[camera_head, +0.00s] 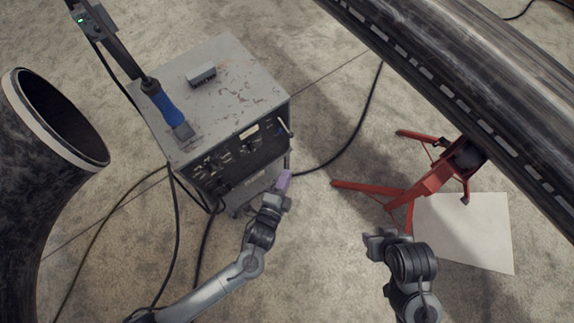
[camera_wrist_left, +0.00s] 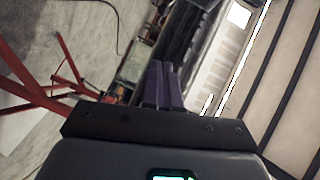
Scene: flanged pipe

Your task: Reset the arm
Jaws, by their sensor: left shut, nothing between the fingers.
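My left gripper (camera_head: 284,183) reaches up from the bottom of the head view, with purple fingers. It is in front of the lower right corner of the grey welding machine (camera_head: 225,85); whether it touches the machine I cannot tell. In the left wrist view its fingers (camera_wrist_left: 162,85) are together with nothing between them. My right gripper (camera_head: 376,243) is at the lower right of the head view, below the red pipe stand; its fingers are too unclear to tell whether they are open or shut.
A large dark pipe (camera_head: 480,85) crosses the upper right, above a red stand (camera_head: 425,185). A flanged pipe elbow (camera_head: 30,190) fills the left side. A blue-handled tool (camera_head: 162,103) is over the machine's top. Black cables (camera_head: 365,115) lie on the floor; a white sheet (camera_head: 465,225) lies near the stand.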

